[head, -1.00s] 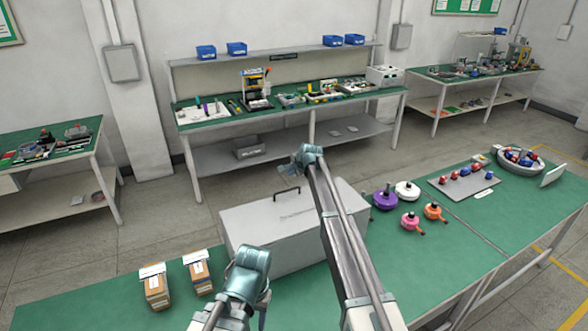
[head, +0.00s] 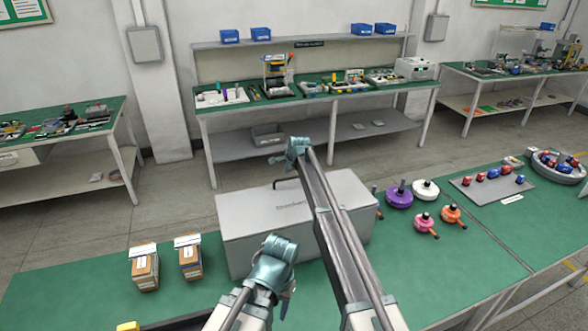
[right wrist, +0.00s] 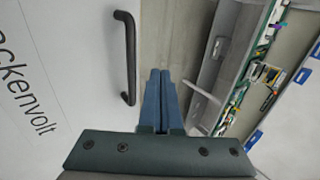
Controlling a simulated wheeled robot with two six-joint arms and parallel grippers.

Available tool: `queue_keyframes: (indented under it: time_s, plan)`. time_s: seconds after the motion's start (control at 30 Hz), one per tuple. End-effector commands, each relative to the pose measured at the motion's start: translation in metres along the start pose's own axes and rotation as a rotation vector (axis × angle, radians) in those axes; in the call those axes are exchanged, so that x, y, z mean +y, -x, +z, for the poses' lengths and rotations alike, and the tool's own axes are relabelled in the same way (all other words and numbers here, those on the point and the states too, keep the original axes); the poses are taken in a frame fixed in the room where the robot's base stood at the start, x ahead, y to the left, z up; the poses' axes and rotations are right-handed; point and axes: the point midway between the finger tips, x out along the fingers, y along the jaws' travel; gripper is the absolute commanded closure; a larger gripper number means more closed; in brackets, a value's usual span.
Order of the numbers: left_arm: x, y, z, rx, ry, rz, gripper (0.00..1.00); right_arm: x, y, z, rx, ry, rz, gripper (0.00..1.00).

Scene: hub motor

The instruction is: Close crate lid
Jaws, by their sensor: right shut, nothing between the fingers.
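The light grey crate (head: 240,250) stands on the green bench in the middle of the head view. Its lid (head: 325,196) lies flat across the top, with a dark handle near the far edge. The lid (right wrist: 60,75) and handle (right wrist: 128,55) also show in the right wrist view. My right gripper (head: 280,159) is beyond the lid's far edge; in the right wrist view its blue fingers (right wrist: 158,98) are together and empty, beside the handle and apart from it. My right arm hides part of the lid. My left gripper (head: 275,268) is in front of the crate; its fingers are unclear.
Two small stacks of boxes (head: 145,268) stand left of the crate. Purple (head: 399,196), white, pink and orange hub parts stand to its right. A grey tray (head: 480,195) with red and blue parts is farther right.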

Motion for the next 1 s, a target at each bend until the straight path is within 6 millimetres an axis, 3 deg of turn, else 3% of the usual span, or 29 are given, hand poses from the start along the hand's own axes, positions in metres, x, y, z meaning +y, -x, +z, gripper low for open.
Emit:
queue_keyframes:
  time_s: [0.3,1.0]
  plan:
    - [0.0012,-0.0139,-0.0009,0.0,-0.003,-0.001,0.5,0.0085,-0.0111,-0.0004,0.0,-0.001,0.0,1.0]
    - [0.0006,-0.007,-0.0005,0.0,-0.002,0.0,0.5,0.0078,-0.0028,-0.0005,0.0,-0.001,0.0,1.0]
